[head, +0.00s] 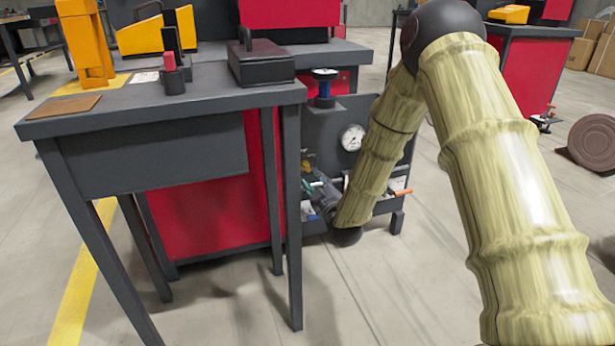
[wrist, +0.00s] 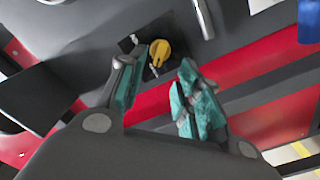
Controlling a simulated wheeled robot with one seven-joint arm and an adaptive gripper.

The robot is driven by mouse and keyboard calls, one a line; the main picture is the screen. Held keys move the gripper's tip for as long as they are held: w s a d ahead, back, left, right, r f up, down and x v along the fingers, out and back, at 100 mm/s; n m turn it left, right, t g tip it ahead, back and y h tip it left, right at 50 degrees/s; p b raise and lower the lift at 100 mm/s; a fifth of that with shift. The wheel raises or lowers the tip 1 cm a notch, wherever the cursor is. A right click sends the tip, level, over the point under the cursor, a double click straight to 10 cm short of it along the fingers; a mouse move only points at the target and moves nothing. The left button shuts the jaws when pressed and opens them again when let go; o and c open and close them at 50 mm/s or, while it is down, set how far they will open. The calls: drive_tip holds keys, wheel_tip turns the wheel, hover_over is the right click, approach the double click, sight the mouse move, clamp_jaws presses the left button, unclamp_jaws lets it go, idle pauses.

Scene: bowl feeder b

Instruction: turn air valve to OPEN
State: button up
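A yellow round knob or valve handle (wrist: 160,50) with a small metal stem is on the dark panel in the wrist view. It appears just beyond my gripper (wrist: 163,72), between its two teal fingertips. The fingers are apart with nothing between them. In the head view a bit of yellow (head: 306,166) shows at the panel's left side, just above my gripper (head: 312,187). My forearm hides part of the panel. An orange lever handle (head: 403,192) sticks out at the panel's lower right. No OPEN marking is readable.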

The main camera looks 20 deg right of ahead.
sight(306, 168)
drive_tip(key=w+b, duration=0.2)
drive_tip(key=w, duration=0.3)
drive_tip(key=shift+w+a+f, duration=0.1)
drive_tip(key=shift+w+f, duration=0.05)
drive_tip(key=shift+w+b, duration=0.45)
drive_tip(key=shift+w, duration=0.45)
clamp_jaws()
